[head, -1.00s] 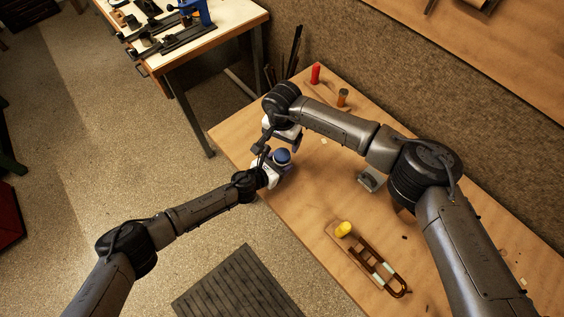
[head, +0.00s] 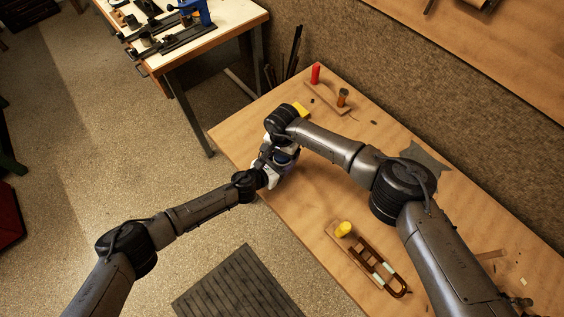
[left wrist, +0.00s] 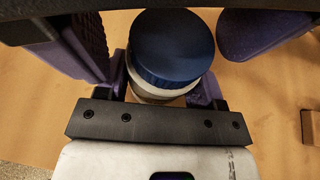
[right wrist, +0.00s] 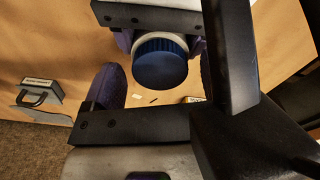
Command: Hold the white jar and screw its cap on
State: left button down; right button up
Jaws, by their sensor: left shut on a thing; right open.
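The white jar (left wrist: 140,86) stands between the fingers of my left gripper (left wrist: 162,92), which is shut on it. The ribbed blue cap (left wrist: 173,47) sits on top of the jar; I cannot tell how tightly it is seated. The cap (right wrist: 160,67) and the jar's white rim (right wrist: 160,38) also show in the right wrist view. My right gripper (right wrist: 157,80) is open, its purple fingers on both sides of the cap and apart from it. In the head view my right gripper mostly hides the jar, and a little of the blue cap (head: 282,157) shows.
The wooden bench (head: 330,190) carries a red-topped item (head: 315,73) and an orange-brown one (head: 343,97) at the back. A second bench (head: 230,20) stands beyond.

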jog(key=c, duration=1.1)
jog(key=m, duration=0.9)
jog(key=shift+m, duration=0.3)
jog(key=o, duration=1)
jog(key=shift+o, duration=0.2)
jog(key=shift+r, duration=2.25)
jog(key=shift+o, duration=0.3)
notch_tip(320, 180, up, 3)
jog(key=n, duration=0.5)
jog(key=shift+r, duration=0.15)
